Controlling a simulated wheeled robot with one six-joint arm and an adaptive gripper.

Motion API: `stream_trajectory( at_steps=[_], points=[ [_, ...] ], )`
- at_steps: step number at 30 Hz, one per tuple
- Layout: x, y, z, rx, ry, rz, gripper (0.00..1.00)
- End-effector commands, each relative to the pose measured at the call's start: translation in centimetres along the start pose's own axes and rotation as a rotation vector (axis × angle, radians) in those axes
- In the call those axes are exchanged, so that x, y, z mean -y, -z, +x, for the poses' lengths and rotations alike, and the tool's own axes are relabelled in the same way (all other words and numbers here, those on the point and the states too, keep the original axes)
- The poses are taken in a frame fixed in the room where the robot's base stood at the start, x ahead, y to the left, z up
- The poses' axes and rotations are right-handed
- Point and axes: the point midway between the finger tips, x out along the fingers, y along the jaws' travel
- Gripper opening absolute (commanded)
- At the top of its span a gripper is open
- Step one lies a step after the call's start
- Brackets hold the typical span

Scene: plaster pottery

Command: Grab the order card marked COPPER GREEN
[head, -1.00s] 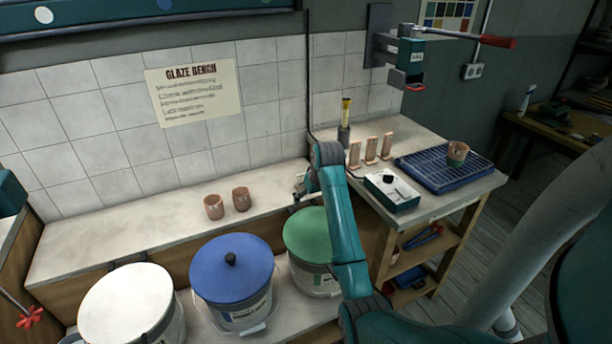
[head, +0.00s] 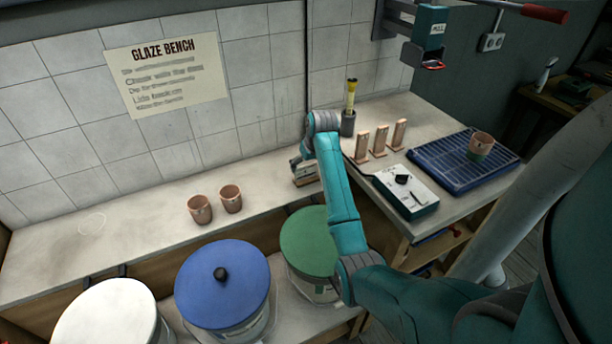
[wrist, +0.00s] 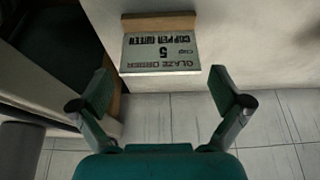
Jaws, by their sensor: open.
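In the wrist view a white order card (wrist: 160,55) shows upside down, with the words COPPER GREEN and a 5 readable on it. It stands against a wooden block or holder (wrist: 158,22). My gripper (wrist: 162,88) is open, its two fingers spread wide, one to each side of the card and nearer the camera; they do not touch it. In the head view my gripper is mostly hidden behind my teal arm. A small pale and wooden item (head: 306,172) on the back bench beside the arm looks like the card in its holder.
Two terracotta cups (head: 200,209) (head: 231,198) stand left on the bench. Below are white (head: 108,318), blue (head: 222,282) and green (head: 308,243) lidded buckets. A control box (head: 406,190), several tiles on stands and a blue rack (head: 450,172) occupy the right table.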

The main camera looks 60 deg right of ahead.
Motion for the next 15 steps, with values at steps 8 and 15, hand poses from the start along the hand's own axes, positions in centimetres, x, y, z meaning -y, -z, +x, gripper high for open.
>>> stream_trajectory(
  at_steps=[8, 15],
  points=[
    [0.0, -0.1, 2.0, 0.001, 0.0, 0.0, 1.0],
    [-0.1, -0.2, 5.3, 0.002, 0.001, -0.001, 1.0]
  ],
)
